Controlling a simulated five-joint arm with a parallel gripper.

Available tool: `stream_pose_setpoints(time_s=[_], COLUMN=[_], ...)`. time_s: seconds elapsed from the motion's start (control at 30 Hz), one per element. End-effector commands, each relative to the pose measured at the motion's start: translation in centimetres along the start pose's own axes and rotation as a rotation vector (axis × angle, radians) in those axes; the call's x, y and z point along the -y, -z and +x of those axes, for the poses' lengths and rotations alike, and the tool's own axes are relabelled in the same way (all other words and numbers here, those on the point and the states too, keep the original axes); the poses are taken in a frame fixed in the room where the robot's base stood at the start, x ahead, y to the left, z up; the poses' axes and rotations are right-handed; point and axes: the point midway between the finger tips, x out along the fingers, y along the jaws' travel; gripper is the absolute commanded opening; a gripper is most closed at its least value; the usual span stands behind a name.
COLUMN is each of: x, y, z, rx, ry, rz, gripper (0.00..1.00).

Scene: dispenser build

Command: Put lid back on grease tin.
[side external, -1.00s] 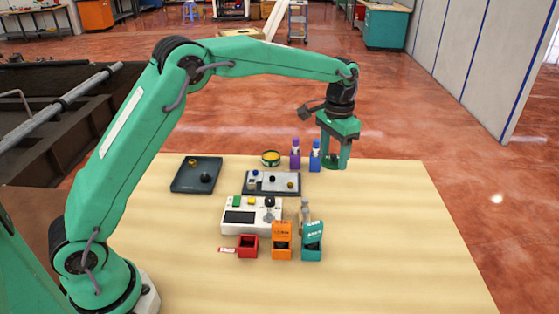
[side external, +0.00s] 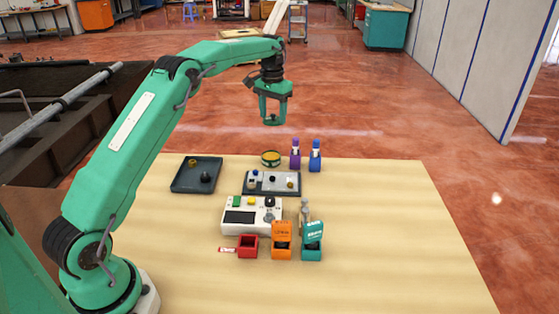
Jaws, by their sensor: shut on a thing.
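The grease tin (side external: 270,158) stands open at the back of the table, with yellow grease showing inside its dark rim. My gripper (side external: 273,114) is up in the air, above the tin in the picture. It is shut on the lid (side external: 271,122), a small dark green disc at the fingertips. The lid looks about level and is clear of the tin. I cannot tell from this one view whether it is exactly over the tin.
A purple bottle (side external: 295,155) and a blue bottle (side external: 315,157) stand right of the tin. A fixture plate (side external: 272,191) lies in front, and a dark tray (side external: 187,186) at left. A white control box (side external: 238,228) and small bins stand nearer. The table's right side is clear.

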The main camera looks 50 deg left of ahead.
Motion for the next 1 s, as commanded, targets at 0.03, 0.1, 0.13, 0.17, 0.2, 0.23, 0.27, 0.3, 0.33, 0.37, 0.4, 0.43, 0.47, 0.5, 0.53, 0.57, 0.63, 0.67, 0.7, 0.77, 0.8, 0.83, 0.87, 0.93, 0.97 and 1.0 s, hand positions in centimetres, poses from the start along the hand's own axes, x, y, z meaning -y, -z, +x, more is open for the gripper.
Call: stream_pose_setpoints(time_s=[0.03,0.1,0.13,0.17,0.2,0.23,0.27,0.3,0.33,0.37,0.4,0.43,0.47,0.5,0.53,0.57,0.63,0.67,0.7,0.77,0.8,0.83,0.87,0.93,0.97,1.0], x=[0.7,1.3,1.1,1.1,1.1,1.1,1.1,1.1,1.1,1.1,1.1,1.1,1.1,1.1,1.0,1.0,1.0,1.0,1.0,1.0,1.0,1.0,1.0,1.0,1.0,1.0], y=[0.1,0.0,0.0,0.0,0.0,0.0,0.0,0.0,0.0,0.0,0.0,0.0,0.0,0.0,0.0,0.0,0.0,0.1,0.1,0.1,0.1,0.1,0.1,0.0,0.0,0.0], z=[0.0,0.4,0.9,1.3,1.8,2.1,2.5,3.2,3.6,3.9,4.2,4.7,5.1,5.4,5.6,5.8,6.0,6.0,6.0,6.1,6.1,6.1,6.1,6.2,6.3,6.4], rx=[-0.001,0.002,0.004,0.003,0.003,0.003,0.003,0.004,0.004,0.002,0.002,0.003,0.003,0.001,0.001,0.001,0.0,0.0,0.0,-0.001,0.0,0.0,0.0,0.0,0.0,0.0], ry=[0.0,0.0,0.0,0.0,0.0,0.0,0.0,0.0,0.0,0.0,0.0,0.0,0.0,0.0,0.0,0.0,0.0,0.0,0.0,0.0,0.0,0.0,0.0,0.0,0.0,0.0], rz=[-0.011,-0.019,-0.017,-0.017,-0.017,-0.017,-0.017,-0.017,-0.017,-0.016,-0.016,-0.016,-0.016,-0.016,-0.016,-0.016,-0.016,-0.016,-0.016,-0.016,-0.016,-0.016,-0.016,-0.016,-0.016,-0.016], gripper=[0.36,0.36,0.36,0.36,0.36,0.36,0.36,0.36,0.36,0.36,0.36,0.36,0.36,0.36,0.36,0.36,0.36,0.36,0.36,0.2,0.0,0.0,0.0,0.0,0.0,0.0])
